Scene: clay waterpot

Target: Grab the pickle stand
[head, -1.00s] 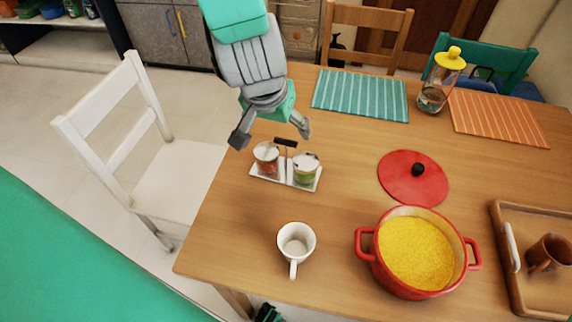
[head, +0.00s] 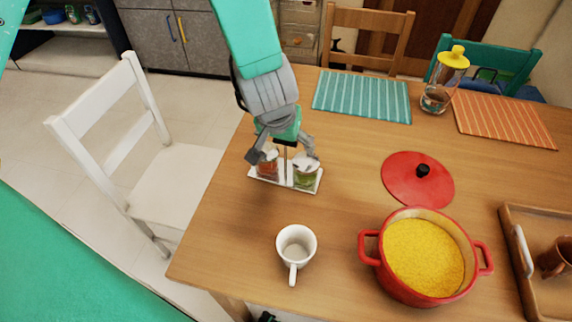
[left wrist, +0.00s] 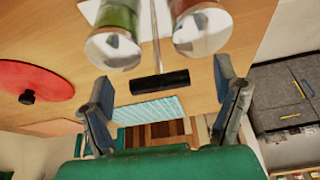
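The pickle stand (head: 284,181) is a white tray with two lidded glass jars, one reddish (head: 268,167) and one green (head: 305,176), and a central post. It stands on the table near its left edge. In the left wrist view, its black handle bar (left wrist: 159,82) lies between the fingers, and the jar lids show beyond it. My left gripper (head: 284,156) is open above the stand, its fingers spread on either side of the handle. I see a gap between each finger and the handle in the left wrist view (left wrist: 164,92). My right gripper is not in view.
A white mug (head: 296,247) stands in front of the stand. A red pot (head: 420,256) of yellow food and a red lid (head: 417,180) are to the right. A wooden tray (head: 518,255) is at far right. A white chair (head: 150,170) stands left of the table.

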